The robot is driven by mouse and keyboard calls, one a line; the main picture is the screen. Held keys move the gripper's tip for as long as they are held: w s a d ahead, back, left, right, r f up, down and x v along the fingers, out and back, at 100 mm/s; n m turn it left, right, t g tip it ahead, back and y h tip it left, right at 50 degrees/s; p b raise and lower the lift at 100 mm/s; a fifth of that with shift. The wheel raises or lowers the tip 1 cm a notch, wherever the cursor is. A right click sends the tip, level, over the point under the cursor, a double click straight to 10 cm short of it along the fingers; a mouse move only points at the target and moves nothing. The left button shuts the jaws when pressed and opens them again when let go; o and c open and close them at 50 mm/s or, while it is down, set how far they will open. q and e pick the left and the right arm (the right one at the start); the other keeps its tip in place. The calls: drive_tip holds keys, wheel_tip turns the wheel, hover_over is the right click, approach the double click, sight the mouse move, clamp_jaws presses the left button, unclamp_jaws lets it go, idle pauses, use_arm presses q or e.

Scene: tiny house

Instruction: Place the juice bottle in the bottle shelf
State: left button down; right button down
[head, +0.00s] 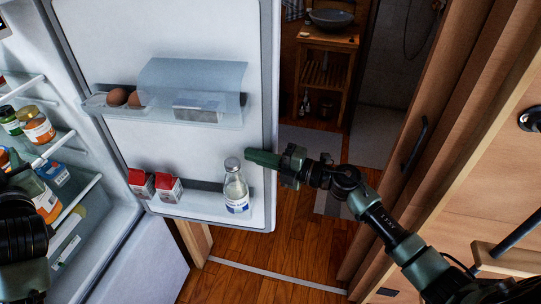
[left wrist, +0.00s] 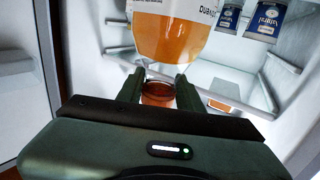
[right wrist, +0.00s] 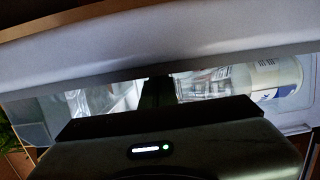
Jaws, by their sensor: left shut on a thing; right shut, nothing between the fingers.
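The juice bottle, with orange juice and a white label, fills the top middle of the left wrist view (left wrist: 168,40); it also shows at the left edge of the head view (head: 46,204). My left gripper (left wrist: 158,90) is shut on its neck end. It is inside or in front of the fridge, left of the open door. The bottle shelf (head: 210,213) is the low rack on the inside of the fridge door. My right gripper (head: 250,158) is shut and empty at the door's free edge; whether it touches the door is unclear.
A clear milk bottle (head: 236,188) stands at the right of the bottle shelf, two red-and-white cartons (head: 154,185) at its left. Room shows between them. An upper door rack (head: 180,118) holds eggs (head: 117,97). Jars (head: 38,126) stand on a fridge shelf.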

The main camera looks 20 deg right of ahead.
use_arm(q)
drive_tip(key=shift+r, duration=0.45)
use_arm(e)
drive_tip(key=shift+x, duration=1.25)
